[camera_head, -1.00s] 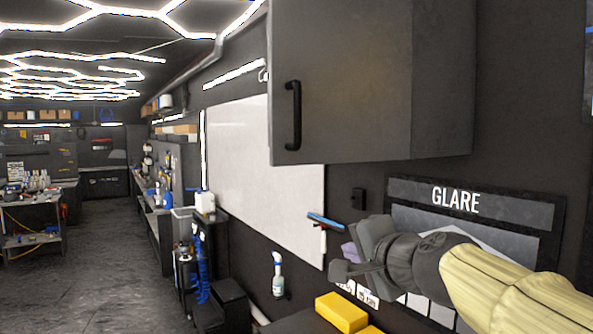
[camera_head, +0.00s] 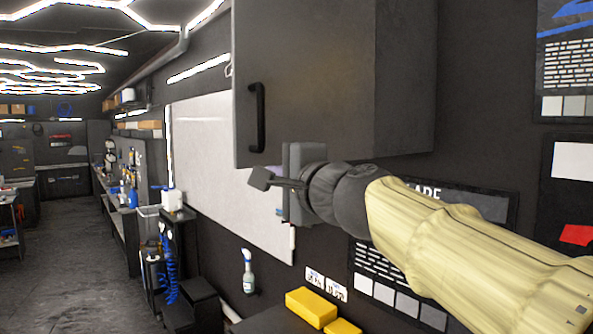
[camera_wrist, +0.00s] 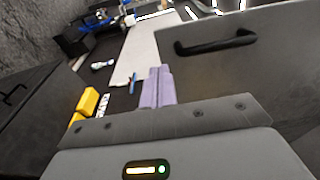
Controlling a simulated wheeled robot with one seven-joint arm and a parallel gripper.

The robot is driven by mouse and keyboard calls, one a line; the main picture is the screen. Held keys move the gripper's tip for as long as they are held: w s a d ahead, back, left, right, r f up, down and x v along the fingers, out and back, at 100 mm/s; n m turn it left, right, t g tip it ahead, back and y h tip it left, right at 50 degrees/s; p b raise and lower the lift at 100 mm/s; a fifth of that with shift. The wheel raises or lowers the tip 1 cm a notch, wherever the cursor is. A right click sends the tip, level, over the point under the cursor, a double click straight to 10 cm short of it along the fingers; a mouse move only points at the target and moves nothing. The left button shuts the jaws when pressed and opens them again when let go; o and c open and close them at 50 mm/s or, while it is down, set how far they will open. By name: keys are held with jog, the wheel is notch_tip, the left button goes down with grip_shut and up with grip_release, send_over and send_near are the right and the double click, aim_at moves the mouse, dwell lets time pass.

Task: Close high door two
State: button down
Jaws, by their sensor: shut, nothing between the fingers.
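The high door (camera_head: 300,85) is a dark grey panel at the upper middle of the head view, with a black bar handle (camera_head: 257,117) near its left edge. It appears to stand out from the wall at an angle, beside the dark side panel of its cabinet (camera_head: 405,85). The door (camera_wrist: 255,65) and handle also show at the upper right of the wrist view. My gripper (camera_wrist: 157,88) has its purple fingers together and empty. It is below and near the door's lower edge, left of the door in the wrist view. I see no contact.
A whiteboard (camera_head: 205,150) hangs on the wall beyond. Below are a spray bottle (camera_head: 248,272) and yellow blocks (camera_head: 311,307). Posters hang at right. The aisle floor (camera_head: 75,260) at left is clear.

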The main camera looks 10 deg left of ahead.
aim_at(250, 165)
jog(key=p+x, duration=0.2)
jog(key=x, duration=0.8)
jog(key=shift+s+p, duration=0.1)
jog(key=shift+p, duration=0.3)
